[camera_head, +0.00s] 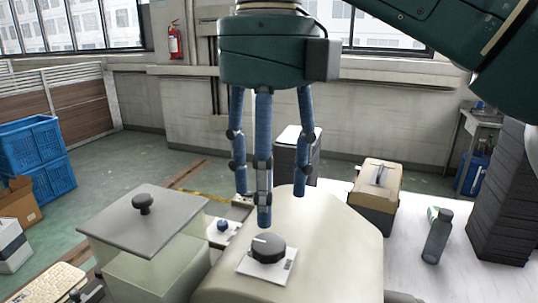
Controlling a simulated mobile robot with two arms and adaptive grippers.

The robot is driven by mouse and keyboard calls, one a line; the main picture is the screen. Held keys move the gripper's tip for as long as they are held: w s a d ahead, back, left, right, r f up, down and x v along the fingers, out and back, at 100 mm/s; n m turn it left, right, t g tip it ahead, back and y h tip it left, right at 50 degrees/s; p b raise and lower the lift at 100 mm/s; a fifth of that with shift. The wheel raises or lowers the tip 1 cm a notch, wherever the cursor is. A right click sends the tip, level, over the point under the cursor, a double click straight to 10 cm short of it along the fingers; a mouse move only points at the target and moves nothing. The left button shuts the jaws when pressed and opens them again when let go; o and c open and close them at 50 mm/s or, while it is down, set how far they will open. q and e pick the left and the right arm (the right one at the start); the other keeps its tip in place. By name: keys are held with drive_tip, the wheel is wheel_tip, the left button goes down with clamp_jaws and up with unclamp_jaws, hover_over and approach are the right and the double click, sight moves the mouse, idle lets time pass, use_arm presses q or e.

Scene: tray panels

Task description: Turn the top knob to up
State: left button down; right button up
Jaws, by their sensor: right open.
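A round black knob (269,249) sits on a white plate (262,270) on top of a beige, rounded panel housing (335,255). A white mark shows on the knob's upper face, towards its left side in the picture. My right gripper (268,200) hangs above the knob with blue fingers pointing down. The fingers are spread and hold nothing. The nearest fingertip is close above the knob, and I cannot tell whether it touches. My left gripper is not in view.
A grey-lidded box (175,222) with a black mushroom-shaped handle (142,203) stands left of the housing. To the right are a tan box (377,190), a dark bottle (437,238) and stacked black trays (502,200) on a white table (400,270).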

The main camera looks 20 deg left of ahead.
drive_tip(key=shift+r, duration=2.2)
